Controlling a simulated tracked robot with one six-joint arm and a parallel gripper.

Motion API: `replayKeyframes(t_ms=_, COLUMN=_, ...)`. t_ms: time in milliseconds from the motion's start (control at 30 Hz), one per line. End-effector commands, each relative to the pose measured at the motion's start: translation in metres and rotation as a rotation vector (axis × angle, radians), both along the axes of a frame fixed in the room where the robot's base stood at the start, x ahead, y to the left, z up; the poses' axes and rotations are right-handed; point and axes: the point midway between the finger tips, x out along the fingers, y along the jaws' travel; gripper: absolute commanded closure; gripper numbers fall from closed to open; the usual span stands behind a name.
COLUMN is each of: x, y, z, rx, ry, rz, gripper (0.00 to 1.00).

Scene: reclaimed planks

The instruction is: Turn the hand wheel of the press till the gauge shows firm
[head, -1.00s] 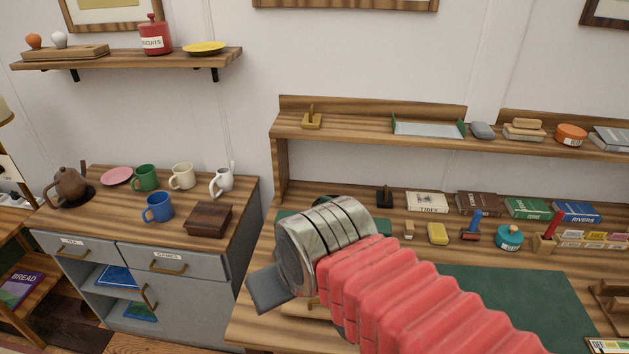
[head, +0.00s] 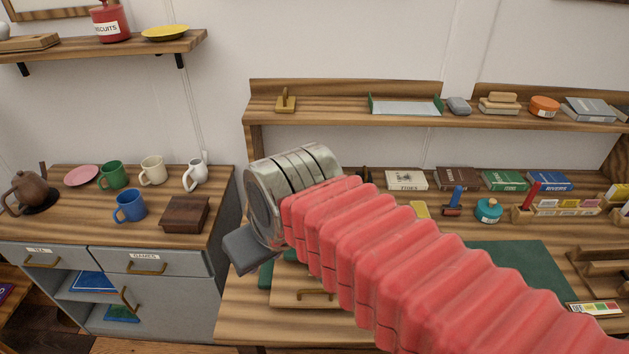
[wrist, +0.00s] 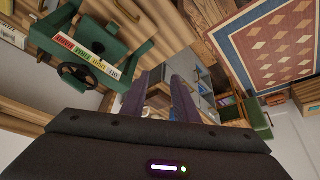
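In the wrist view, the green press (wrist: 112,50) stands at upper left on a wooden surface. Its dark hand wheel (wrist: 80,75) is on the near side, beside the coloured gauge strip (wrist: 86,56). The strip has red, green, yellow and white fields; where its pointer stands is too small to tell. My gripper (wrist: 163,92) is open and empty, apart from the wheel, with its fingers to the right of it. In the head view, my gripper (head: 254,248) is over the bench's left end. My arm hides most of what lies behind it there, with some green showing.
The bench (head: 240,318) carries books, stamps and a green mat (head: 520,270). Another coloured strip (head: 594,308) lies at its right front. A grey cabinet (head: 150,295) with mugs and a wooden box (head: 185,215) stands to the left. A shelf (head: 340,118) runs behind the bench.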

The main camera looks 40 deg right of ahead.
Motion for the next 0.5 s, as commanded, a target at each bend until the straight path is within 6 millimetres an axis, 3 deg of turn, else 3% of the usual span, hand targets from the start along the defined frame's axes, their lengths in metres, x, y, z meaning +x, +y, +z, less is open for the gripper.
replayKeyframes(t_ms=500, x=0.077, y=-0.074, z=0.062, rx=-0.123, ry=0.204, rz=0.194, gripper=0.73)
